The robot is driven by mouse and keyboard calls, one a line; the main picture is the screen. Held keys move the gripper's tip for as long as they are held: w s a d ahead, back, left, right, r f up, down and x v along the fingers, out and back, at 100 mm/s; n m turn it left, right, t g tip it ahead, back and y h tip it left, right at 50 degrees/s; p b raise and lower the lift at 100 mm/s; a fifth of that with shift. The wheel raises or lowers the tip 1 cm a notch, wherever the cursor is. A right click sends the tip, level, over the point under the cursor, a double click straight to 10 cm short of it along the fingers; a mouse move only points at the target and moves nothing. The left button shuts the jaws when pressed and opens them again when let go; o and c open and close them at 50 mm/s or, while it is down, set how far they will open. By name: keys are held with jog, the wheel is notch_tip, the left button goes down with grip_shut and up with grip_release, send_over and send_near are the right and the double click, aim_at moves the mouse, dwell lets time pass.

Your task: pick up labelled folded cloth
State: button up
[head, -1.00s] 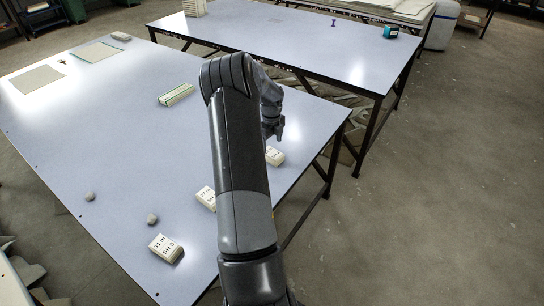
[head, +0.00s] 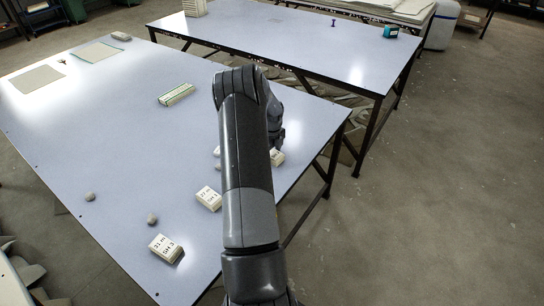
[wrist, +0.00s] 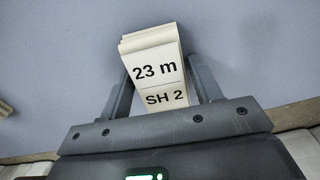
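A folded cream cloth labelled "23 m SH 2" (wrist: 155,68) lies on the near table in the wrist view. It lies between the two fingers of my gripper (wrist: 157,85), which are apart with gaps on both sides near the tips. In the head view my arm hides most of this cloth; a corner of a cloth (head: 277,157) shows right of the arm. Two other labelled folded cloths lie nearer: one (head: 209,198) just left of my arm, and one marked "31 m SH 3" (head: 166,248) further down left.
The near table (head: 110,130) also holds small grey stones (head: 152,219), a green-edged stack (head: 177,94) and flat sheets (head: 37,79) at the far left. A second table (head: 300,45) stands behind, with a dark teal object (head: 391,31). The near table's middle is clear.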

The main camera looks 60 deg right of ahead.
aim_at(273, 153)
jog(key=c, duration=0.7)
jog(key=shift+o, duration=0.2)
jog(key=shift+r, duration=0.1)
jog(key=shift+r, duration=0.3)
jog(key=r, duration=0.3)
jog(key=shift+s+r, duration=0.2)
jog(key=shift+r, duration=0.2)
jog(key=s+d+r, duration=0.1)
jog(key=s+r, duration=0.5)
jog(key=s, duration=0.5)
jog(key=shift+r, duration=0.2)
